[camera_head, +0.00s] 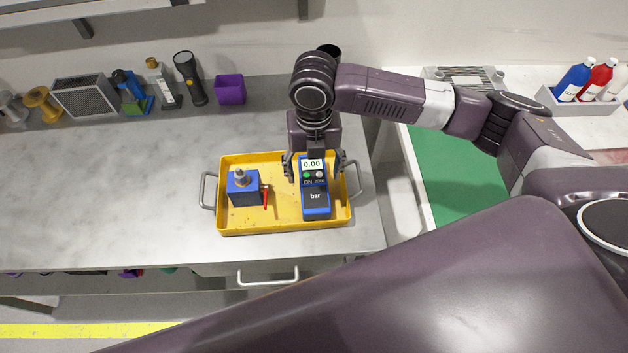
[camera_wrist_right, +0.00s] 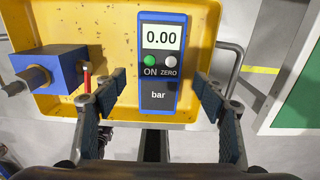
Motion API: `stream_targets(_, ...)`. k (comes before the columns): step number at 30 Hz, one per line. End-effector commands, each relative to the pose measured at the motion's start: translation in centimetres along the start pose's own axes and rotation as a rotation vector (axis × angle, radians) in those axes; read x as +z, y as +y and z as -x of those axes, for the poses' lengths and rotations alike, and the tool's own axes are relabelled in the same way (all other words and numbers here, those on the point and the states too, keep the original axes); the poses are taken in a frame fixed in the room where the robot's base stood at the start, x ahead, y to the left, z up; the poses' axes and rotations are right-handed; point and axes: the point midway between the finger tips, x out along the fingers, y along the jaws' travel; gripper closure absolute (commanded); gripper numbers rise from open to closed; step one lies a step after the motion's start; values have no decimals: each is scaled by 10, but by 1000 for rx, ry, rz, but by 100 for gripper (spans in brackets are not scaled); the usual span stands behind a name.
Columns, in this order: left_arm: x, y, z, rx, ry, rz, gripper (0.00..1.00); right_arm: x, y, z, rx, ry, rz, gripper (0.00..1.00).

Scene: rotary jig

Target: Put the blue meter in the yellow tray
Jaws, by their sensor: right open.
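The blue meter (camera_head: 316,202) lies in the right part of the yellow tray (camera_head: 275,221), its display reading 0.00. It also shows in the right wrist view (camera_wrist_right: 158,103), with the tray's yellow floor (camera_wrist_right: 107,50) around it. My right gripper (camera_head: 316,168) is above the far end of the meter in the head view. Its fingers are open, one on each side of the meter, with visible gaps in the right wrist view (camera_wrist_right: 160,84). My left gripper is not in view.
A blue block with a metal fitting and red lever (camera_head: 243,189) sits in the left part of the tray. Tray handles (camera_head: 207,190) stick out at the sides. A purple bin (camera_head: 230,90) and a flashlight (camera_head: 189,78) stand behind. The grey bench (camera_head: 100,190) is clear at left.

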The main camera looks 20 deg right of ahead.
Motion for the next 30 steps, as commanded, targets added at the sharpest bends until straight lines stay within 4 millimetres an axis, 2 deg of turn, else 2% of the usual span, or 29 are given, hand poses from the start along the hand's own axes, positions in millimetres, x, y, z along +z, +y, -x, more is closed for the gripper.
stream_targets(6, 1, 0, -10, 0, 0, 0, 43, 1, 1, 44, 2, -3, 1, 35)
stream_targets(12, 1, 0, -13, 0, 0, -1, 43, 0, 1, 66, 1, 0, 0, 35)
stream_targets(30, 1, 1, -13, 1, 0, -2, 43, 0, 0, 70, 0, 1, -1, 35)
